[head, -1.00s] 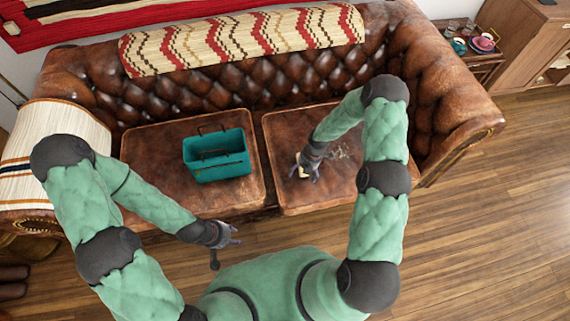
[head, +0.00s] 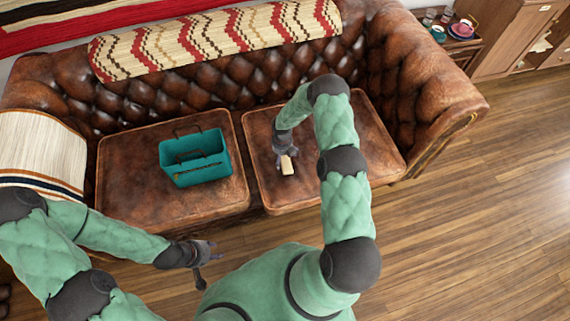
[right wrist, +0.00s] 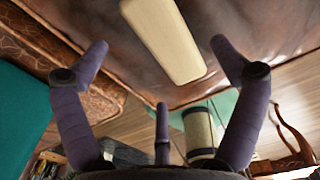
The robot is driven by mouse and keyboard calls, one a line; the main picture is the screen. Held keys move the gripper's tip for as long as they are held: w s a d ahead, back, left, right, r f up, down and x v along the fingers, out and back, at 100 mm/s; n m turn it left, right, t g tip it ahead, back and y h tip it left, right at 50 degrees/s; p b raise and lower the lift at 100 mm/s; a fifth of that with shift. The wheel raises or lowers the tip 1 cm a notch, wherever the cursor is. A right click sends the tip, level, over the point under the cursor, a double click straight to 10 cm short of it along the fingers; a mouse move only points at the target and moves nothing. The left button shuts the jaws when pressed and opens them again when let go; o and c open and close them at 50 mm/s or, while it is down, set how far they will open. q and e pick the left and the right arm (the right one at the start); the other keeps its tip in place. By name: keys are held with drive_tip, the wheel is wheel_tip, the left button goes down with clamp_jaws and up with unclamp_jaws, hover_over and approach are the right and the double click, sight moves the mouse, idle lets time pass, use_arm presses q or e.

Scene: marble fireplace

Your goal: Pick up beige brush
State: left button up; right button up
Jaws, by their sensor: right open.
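The beige brush (head: 287,165) lies on the right seat cushion of the brown leather sofa. In the right wrist view the beige brush (right wrist: 164,38) shows as a long pale block, beyond and between the spread fingers. My right gripper (head: 284,152) is right at the brush in the head view. In the right wrist view my right gripper (right wrist: 158,58) is open with nothing between its fingers. My left gripper (head: 208,250) hangs in front of the sofa, over the floor, away from the brush; its finger opening is too small to judge.
A teal basket (head: 196,172) with dark handles stands on the left cushion (head: 120,205). The right cushion (head: 375,150) is otherwise clear. The sofa's right arm (head: 430,100) rises beside it. A side table with dishes (head: 461,30) stands at the upper right. Wooden floor (head: 470,230) is open at right.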

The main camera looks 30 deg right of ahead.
sight(283, 161)
wheel_tip(283, 161, down, 5)
drive_tip(key=shift+s+d+f+b, duration=0.1)
drive_tip(key=shift+d+b, duration=0.05)
drive_tip(key=shift+b, duration=0.95)
drive_tip(key=c, duration=1.3)
